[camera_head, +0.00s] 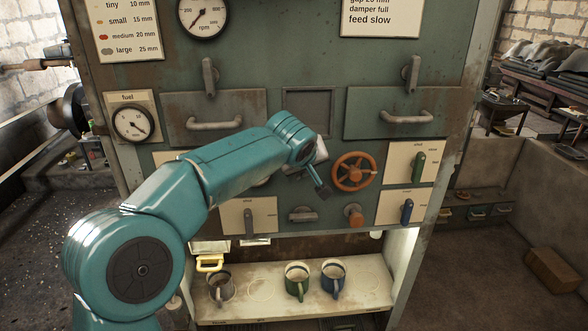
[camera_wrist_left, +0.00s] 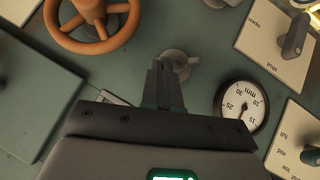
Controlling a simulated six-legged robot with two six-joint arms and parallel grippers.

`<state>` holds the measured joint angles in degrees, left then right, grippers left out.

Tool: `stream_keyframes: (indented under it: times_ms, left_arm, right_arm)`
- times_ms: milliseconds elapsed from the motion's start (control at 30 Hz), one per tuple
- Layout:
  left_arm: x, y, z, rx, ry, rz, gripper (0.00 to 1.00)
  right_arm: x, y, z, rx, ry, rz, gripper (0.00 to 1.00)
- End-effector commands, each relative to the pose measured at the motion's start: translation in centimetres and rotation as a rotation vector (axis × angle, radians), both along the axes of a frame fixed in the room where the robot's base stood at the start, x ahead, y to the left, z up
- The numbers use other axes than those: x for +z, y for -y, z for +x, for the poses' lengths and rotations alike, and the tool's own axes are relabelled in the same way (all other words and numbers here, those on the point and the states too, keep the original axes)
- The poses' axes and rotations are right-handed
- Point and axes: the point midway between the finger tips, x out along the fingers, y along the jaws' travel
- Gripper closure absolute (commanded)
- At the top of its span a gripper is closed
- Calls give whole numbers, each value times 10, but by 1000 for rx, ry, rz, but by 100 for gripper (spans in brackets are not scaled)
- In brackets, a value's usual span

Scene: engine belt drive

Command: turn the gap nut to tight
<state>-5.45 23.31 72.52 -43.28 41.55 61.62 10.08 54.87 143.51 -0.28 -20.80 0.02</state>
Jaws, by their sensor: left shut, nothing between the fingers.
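The gap nut looks to be the small grey fitting (camera_wrist_left: 180,62) with a round base, on the green panel beside the mm gauge (camera_wrist_left: 241,106) in the left wrist view. My left gripper (camera_wrist_left: 162,66) is shut and empty, its narrow dark fingers overlapping the nut's edge in that view. I cannot tell whether they touch it. In the head view, my left gripper (camera_head: 323,190) is in front of the panel, left of the orange handwheel (camera_head: 354,171). My arm and gripper appear to hide the nut and most of the gauge there. My right gripper is not in view.
A grey handle (camera_head: 303,214) and an orange knob (camera_head: 354,214) stick out below the handwheel. Lever plates (camera_head: 406,164) flank the controls. Two drawers with handles (camera_head: 408,117) are above. Several mugs (camera_head: 297,281) stand on the shelf (camera_head: 262,302) below.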

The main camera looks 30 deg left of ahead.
Motion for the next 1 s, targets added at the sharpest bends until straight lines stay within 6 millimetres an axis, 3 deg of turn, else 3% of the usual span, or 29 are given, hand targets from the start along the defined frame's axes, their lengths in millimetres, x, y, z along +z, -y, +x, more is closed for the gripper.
stream_keyframes:
  times_ms: [367,1000]
  left_arm:
    - [-3,10,7,0,-147,222,100]
    - [-6,17,9,1,-159,238,100]
  right_arm:
    - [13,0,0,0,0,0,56]
    - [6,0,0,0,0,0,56]
